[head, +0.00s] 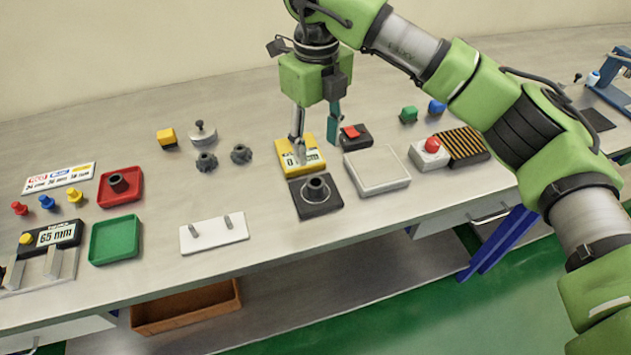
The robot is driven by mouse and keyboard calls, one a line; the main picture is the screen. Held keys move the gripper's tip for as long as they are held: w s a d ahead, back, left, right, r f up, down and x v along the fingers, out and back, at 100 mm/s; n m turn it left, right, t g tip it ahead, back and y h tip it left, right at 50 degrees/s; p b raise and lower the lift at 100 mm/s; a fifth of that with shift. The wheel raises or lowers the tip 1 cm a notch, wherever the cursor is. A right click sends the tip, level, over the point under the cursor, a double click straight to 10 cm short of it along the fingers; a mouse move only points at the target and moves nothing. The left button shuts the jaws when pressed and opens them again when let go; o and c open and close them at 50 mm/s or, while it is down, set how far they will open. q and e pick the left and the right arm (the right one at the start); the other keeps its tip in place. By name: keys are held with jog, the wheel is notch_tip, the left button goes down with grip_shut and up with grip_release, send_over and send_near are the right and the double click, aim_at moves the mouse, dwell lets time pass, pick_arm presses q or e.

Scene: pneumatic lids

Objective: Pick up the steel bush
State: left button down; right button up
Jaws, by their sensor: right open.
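A dark grey ring-shaped bush (316,187) stands upright in a black square block (334,204) near the middle of the bench. A second dark bush-like piece (119,183) sits in the red tray (136,199) on the left. I cannot tell from the picture which of the two is the steel bush. My right gripper (315,135) points down with its fingers apart, over the yellow gauge box (313,167) just behind the black block. It is open, and nothing shows between its fingers. My left gripper is out of view.
A white plate with two pegs (215,234) lies left of the block. A pale grey pad (377,173) and a box with a red button (430,153) are on the right. A green tray (114,240) stands at the left. The bench's front strip is mostly clear.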

jog(key=p, duration=0.1)
send_over(316, 182)
jog(key=s, duration=0.1)
jog(key=f, duration=0.6)
jog(key=shift+s+f, duration=0.2)
jog(key=shift+f, duration=0.05)
notch_tip(316, 182, down, 4)
jog(key=shift+f+p, duration=0.1)
jog(key=shift+p, duration=1.1)
jog(key=shift+f, duration=0.6)
jog(key=shift+w, duration=0.1)
grip_shut()
